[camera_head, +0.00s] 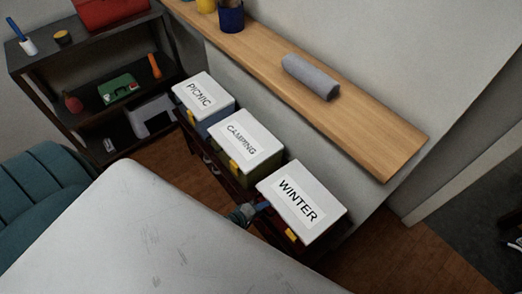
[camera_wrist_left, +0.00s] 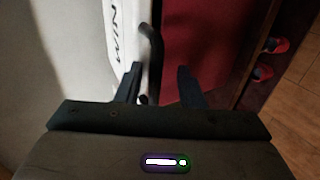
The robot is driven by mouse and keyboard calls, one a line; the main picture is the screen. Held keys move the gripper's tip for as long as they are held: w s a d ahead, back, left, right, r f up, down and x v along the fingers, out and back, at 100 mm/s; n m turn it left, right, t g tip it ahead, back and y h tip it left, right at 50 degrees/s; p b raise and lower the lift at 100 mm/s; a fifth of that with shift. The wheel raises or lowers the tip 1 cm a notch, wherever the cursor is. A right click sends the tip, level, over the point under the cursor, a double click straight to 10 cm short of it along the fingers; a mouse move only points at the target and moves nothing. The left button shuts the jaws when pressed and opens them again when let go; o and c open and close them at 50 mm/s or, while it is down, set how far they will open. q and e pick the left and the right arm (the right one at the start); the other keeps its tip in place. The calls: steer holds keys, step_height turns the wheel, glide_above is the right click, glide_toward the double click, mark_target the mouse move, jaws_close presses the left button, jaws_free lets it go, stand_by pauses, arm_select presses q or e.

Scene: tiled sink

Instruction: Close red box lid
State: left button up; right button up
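The red box is the one with the white lid marked WINTER (camera_head: 299,202); its red side (camera_wrist_left: 205,40) fills the middle of the left wrist view. The lid looks to lie flat over the box, but I cannot tell whether it is fully shut. A yellow latch (camera_head: 291,235) shows on its front. My left gripper (camera_head: 258,208) is at the box's near left side. In the left wrist view its fingers (camera_wrist_left: 160,82) are apart, with the white lid's edge (camera_wrist_left: 120,30) and a dark curved handle (camera_wrist_left: 151,45) just ahead. Contact is unclear. My right gripper is not in view.
White-lidded boxes marked CAMPING (camera_head: 243,138) and PICNIC (camera_head: 203,94) stand in a row beside it. A wooden wall shelf (camera_head: 375,138) with a grey roll (camera_head: 311,77) runs behind. A large pale surface (camera_head: 150,235) fills the front. A dark rack (camera_head: 60,80) stands at left.

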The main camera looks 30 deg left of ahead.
arm_select(q)
steer(key=v, duration=0.9)
stand_by(0.8)
stand_by(0.4)
